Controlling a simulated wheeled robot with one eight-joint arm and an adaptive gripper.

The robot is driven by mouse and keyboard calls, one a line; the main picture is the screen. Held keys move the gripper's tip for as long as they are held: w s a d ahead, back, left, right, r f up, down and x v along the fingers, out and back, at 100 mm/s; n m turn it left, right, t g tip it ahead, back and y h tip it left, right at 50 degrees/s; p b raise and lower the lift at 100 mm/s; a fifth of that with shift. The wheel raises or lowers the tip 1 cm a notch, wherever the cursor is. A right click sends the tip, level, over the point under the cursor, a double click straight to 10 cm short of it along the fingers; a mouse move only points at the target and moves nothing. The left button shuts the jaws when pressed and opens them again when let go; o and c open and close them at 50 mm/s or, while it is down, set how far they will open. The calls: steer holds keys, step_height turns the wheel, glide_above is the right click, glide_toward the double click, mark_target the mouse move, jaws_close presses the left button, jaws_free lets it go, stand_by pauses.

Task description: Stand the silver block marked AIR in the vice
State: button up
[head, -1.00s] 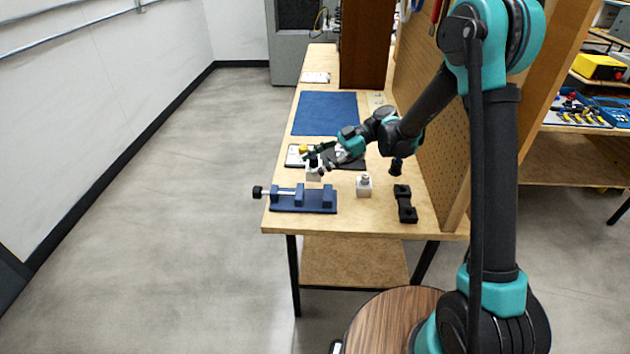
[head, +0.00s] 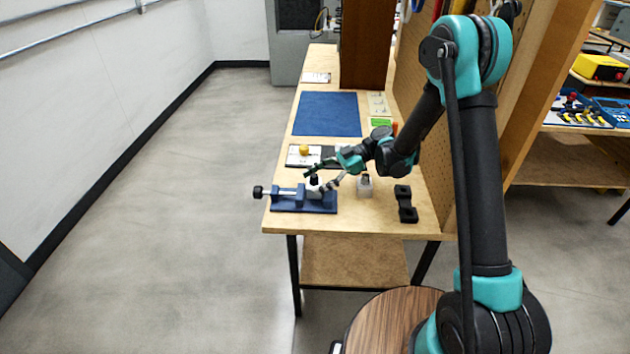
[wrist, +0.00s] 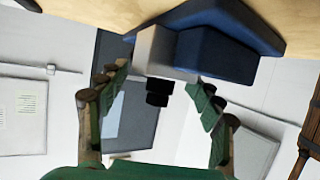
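The blue vice (head: 290,206) lies at the near left corner of the bench. A silver-white block (head: 315,189) with a black fitting on top stands upright between its jaws; the AIR mark is not readable. In the wrist view, the block (wrist: 155,48) sits beside a blue vice jaw (wrist: 218,50), and its black fitting points toward my gripper. My gripper (wrist: 158,88) is open, its green fingers on both sides of the black fitting with gaps. In the head view, my gripper (head: 314,180) is at the block's top.
A second pale block (head: 365,187) stands right of the vice. A black double-ended holder (head: 405,204) lies further right. A white card with a yellow knob (head: 304,151) and a blue mat (head: 327,114) lie behind. A pegboard (head: 433,165) borders the right side.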

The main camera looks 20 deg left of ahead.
steer(key=shift+o, duration=1)
steer(key=shift+r, duration=0.1)
steer(key=v, duration=0.7)
steer(key=shift+w+d, duration=0.2)
steer(key=shift+w, duration=0.05)
